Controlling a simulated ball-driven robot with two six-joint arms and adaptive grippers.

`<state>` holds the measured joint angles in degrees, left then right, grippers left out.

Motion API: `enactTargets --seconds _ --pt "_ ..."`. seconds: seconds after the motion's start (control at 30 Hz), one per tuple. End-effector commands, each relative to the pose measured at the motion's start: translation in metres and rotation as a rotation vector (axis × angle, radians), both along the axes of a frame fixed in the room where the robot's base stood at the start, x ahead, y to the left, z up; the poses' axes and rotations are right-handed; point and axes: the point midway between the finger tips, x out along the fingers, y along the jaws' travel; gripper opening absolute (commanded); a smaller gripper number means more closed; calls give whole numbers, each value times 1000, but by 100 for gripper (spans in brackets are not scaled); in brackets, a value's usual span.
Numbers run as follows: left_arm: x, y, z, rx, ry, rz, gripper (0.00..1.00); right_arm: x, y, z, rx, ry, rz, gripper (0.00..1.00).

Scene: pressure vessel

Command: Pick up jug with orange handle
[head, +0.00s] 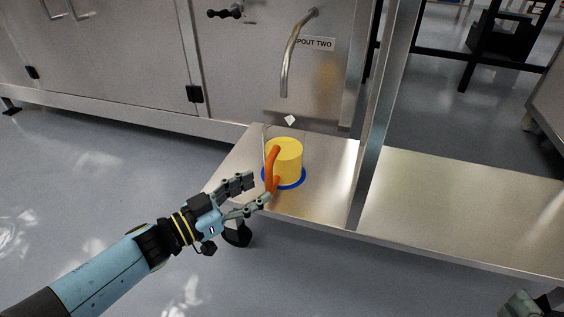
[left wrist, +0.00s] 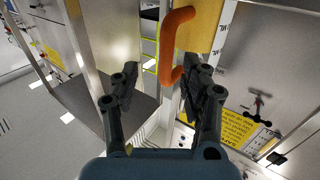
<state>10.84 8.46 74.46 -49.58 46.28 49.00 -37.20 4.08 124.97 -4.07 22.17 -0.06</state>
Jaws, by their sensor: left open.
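The jug (head: 287,160) is yellow with an orange handle (head: 271,165) on its left side. It stands upright on a blue ring (head: 297,184) on the metal shelf, below the spout. My left gripper (head: 262,189) is open, its fingers reaching toward the handle from the lower left. In the left wrist view the jug (left wrist: 206,25) is at the top, and the handle (left wrist: 168,45) hangs ahead of the open fingers (left wrist: 160,85), nearer the right finger. I cannot tell whether that finger touches it. A part of my right gripper seems to show at the lower right corner of the head view.
A curved metal spout (head: 291,55) hangs above and behind the jug, beside a label reading "SPOUT TWO" (head: 315,44). A metal post (head: 383,110) rises right of the jug. The shelf (head: 465,205) continues right and is bare. Open floor lies to the left.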

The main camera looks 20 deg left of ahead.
Motion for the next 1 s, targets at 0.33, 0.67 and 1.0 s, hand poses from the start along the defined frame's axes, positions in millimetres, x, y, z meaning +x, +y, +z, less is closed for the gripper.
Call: enactTargets --seconds 0.33,0.67,1.0 --pt "12 -5 -5 0 1 0 46 25 7 58 -1 -252 30 100" --pt "29 -12 -8 1 0 0 46 32 16 137 -3 -593 73 100" --pt "46 -24 -6 0 0 0 46 20 23 190 -5 -841 108 100"
